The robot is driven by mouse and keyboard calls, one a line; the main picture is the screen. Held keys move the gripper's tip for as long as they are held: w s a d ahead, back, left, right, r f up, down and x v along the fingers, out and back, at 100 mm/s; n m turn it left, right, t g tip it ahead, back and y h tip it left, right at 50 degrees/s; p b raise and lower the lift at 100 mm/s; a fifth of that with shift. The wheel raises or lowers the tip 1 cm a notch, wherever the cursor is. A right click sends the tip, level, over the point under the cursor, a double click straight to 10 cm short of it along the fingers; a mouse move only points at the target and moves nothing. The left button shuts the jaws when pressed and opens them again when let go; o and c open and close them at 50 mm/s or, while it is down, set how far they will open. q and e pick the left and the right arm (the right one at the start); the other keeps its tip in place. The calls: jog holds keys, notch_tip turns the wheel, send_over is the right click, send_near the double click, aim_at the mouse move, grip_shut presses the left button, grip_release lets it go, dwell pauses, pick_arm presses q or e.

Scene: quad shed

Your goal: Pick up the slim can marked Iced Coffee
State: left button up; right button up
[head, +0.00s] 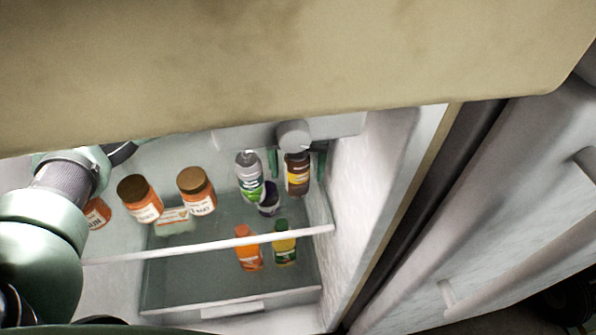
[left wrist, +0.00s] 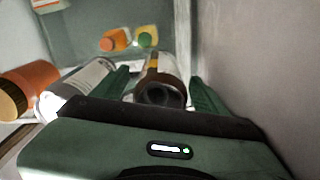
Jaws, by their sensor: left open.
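A slim brown can (head: 298,178) with an orange and white label stands upright on the fridge shelf at the right; its wording is too small to read. It looks like the iced coffee can. My left gripper (head: 297,161) is open, with one green finger on each side of this can. In the left wrist view the can's dark end (left wrist: 161,92) sits between the two fingers, with a gap showing on the right. I cannot tell whether the left finger touches it. My right gripper is not in view.
A silver and green can (head: 249,172) stands close left of the gripper, with a dark small container (head: 269,199) in front. Orange jars (head: 197,191) stand further left. The fridge's side wall (head: 365,180) is close on the right.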

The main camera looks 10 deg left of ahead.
pick_arm(q)
notch_tip(320, 180, down, 3)
jog(key=shift+r, duration=0.1)
grip_shut()
jog(key=shift+w+r, duration=0.1)
jog(key=shift+r, duration=0.1)
